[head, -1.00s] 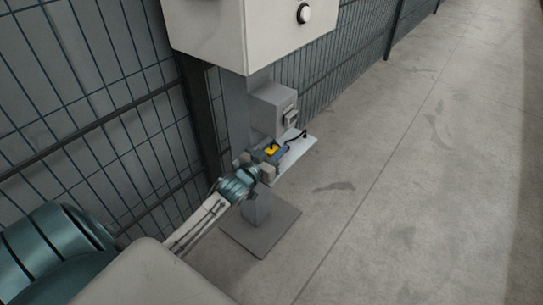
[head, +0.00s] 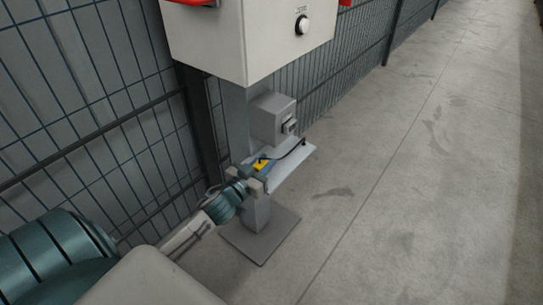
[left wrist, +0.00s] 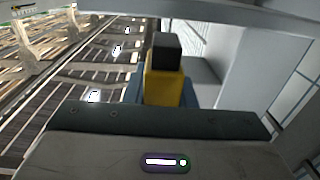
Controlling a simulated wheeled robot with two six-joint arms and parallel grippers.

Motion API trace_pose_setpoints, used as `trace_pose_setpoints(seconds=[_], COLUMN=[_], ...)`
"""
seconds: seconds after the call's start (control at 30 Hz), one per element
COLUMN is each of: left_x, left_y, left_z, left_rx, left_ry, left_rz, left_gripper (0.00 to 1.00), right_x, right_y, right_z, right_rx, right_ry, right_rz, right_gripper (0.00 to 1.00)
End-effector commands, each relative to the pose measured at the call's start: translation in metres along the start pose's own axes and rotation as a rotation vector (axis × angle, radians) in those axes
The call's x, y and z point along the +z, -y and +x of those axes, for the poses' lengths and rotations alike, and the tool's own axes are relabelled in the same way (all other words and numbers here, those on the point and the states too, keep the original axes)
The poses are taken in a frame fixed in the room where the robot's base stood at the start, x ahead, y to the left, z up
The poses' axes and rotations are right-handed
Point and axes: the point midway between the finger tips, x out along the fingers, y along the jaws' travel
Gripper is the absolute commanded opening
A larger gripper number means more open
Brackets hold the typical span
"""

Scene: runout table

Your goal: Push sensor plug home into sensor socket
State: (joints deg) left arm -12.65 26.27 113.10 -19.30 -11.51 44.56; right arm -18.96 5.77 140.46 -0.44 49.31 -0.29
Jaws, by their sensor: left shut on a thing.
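The yellow sensor plug (head: 261,163) is held at the left end of a light shelf. My left gripper (head: 256,174) is shut on it, reaching in from the lower left. In the left wrist view the plug (left wrist: 164,88) shows as a yellow body with a black end, with blue parts on both sides of it. The sensor socket (head: 290,127) looks like the small dark fitting on the grey box, up and to the right of the plug. The plug is apart from it. My right gripper is not in view.
The shelf (head: 294,162) sticks out from a grey post on a floor plate (head: 262,238). A black cable (head: 288,152) runs over the shelf. A large white cabinet (head: 250,45) hangs above. Wire fence (head: 90,90) stands behind; the floor at right is clear.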

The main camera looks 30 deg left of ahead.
Motion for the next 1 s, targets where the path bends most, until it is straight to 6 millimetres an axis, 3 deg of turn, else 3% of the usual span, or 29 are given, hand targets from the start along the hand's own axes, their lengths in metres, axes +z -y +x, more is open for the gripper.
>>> trace_pose_setpoints(seconds=[0.2, 0.6, 1.0], left_x=[0.006, 0.002, 0.000], left_y=[0.000, -0.001, 0.000], left_z=[-0.042, -0.110, -0.130], left_rx=[0.003, 0.003, -0.001], left_ry=[0.004, 0.003, -0.001], left_rz=[0.009, 0.004, -0.001], left_gripper=[0.00, 0.00, 0.00], right_x=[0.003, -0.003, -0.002], right_y=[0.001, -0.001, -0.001], right_z=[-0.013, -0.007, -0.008], right_rx=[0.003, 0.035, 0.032], right_ry=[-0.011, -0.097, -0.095], right_rz=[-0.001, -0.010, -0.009], right_gripper=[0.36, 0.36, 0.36])
